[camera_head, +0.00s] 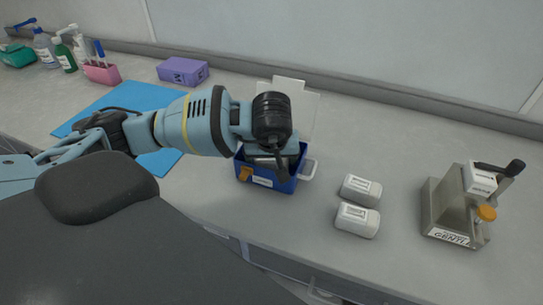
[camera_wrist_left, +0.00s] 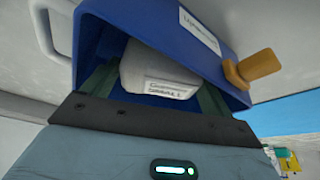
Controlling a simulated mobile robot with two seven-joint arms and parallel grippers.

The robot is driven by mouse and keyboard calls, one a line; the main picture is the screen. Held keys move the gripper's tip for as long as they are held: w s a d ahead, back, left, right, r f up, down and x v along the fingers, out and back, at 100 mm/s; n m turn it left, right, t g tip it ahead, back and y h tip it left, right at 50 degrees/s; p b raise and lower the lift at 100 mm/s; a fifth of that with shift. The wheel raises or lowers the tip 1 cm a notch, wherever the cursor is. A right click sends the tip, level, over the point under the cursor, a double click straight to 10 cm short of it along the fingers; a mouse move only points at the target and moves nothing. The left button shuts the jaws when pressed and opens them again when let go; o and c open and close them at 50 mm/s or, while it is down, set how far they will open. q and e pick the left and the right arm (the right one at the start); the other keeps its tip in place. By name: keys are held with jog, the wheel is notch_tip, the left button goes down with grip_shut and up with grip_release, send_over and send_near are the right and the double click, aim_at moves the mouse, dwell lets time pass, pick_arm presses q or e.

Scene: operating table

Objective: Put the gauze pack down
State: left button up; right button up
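My left gripper (camera_head: 272,160) reaches down into an open blue box (camera_head: 262,182) on the counter. In the left wrist view, the gripper's dark green fingers (camera_wrist_left: 160,92) stand on both sides of a white gauze pack (camera_wrist_left: 155,72) with a printed label and appear to touch it. The pack is within the blue box's walls (camera_wrist_left: 110,32); whether it rests on the bottom is hidden. The box has an orange latch, a white handle and a raised white lid (camera_head: 306,108) behind it. My right gripper is not in view.
Two more white packs (camera_head: 361,190) (camera_head: 357,221) lie right of the box. A metal device (camera_head: 452,208) with a black lever stands further right. A blue mat (camera_head: 135,97), a purple box (camera_head: 183,71) and several bottles are at the left. The counter between them is free.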

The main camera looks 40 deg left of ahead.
pick_arm(q)
jog(key=shift+r, duration=0.55)
jog(key=v, duration=1.1)
jog(key=shift+s+p, duration=0.15)
jog(key=shift+p, duration=0.25)
jog(key=shift+r, duration=0.15)
